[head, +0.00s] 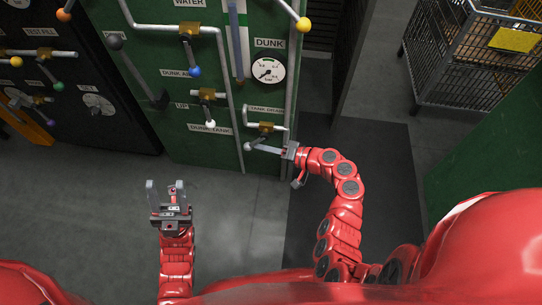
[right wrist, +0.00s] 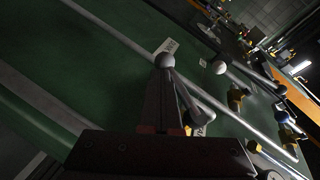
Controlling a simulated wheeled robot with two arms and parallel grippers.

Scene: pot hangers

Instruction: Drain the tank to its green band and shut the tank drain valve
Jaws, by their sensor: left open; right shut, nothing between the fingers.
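The tank drain valve (head: 265,127) is a brass body on a pipe, low on the green panel, under its label (head: 267,109). Its lever slants down-left to a pale grey knob (head: 248,146). My right gripper (head: 259,148) is shut and empty, its fingertips at or very near that knob; contact is unclear. The right wrist view shows the knob (right wrist: 165,62) just beyond the closed fingers (right wrist: 163,98). My left gripper (head: 166,186) is open and empty above the floor.
Other levers are close by: blue-knobbed (head: 196,72), white-knobbed (head: 210,124) and yellow-knobbed (head: 303,24). A round dial gauge (head: 268,70) sits above the drain valve. A wire cart (head: 470,55) stands at the upper right. Floor below the panel is clear.

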